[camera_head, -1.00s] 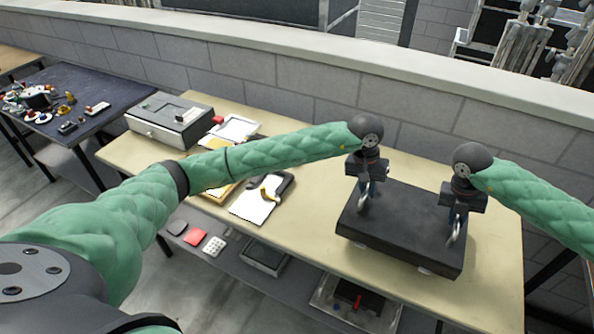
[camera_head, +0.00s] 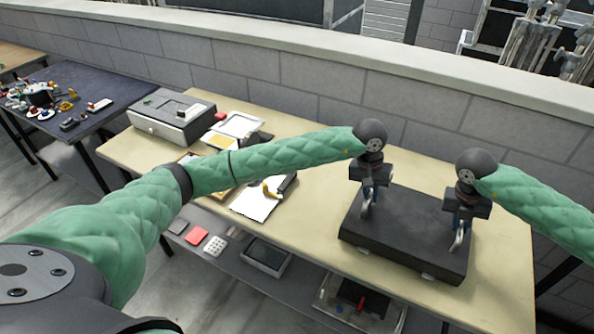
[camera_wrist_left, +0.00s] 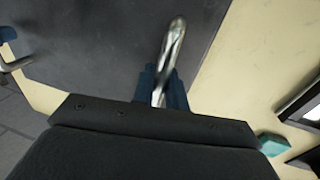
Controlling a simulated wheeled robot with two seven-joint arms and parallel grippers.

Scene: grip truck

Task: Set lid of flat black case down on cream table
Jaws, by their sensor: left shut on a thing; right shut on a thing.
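The lid of the flat black case (camera_head: 405,232) is a dark flat slab with metal handles, over the right part of the cream table (camera_head: 315,215). My left gripper (camera_head: 367,205) is shut on the handle at its left side. In the left wrist view, that silver handle (camera_wrist_left: 168,60) stands between the blue fingers, with the dark lid (camera_wrist_left: 100,50) beyond. My right gripper (camera_head: 459,232) is shut on the handle at the lid's right side. The lid looks level. Its underside is hidden, and I cannot tell whether it touches the table.
A grey box (camera_head: 172,118) stands at the table's far left end. A low shelf below the table holds several things. A block wall runs behind.

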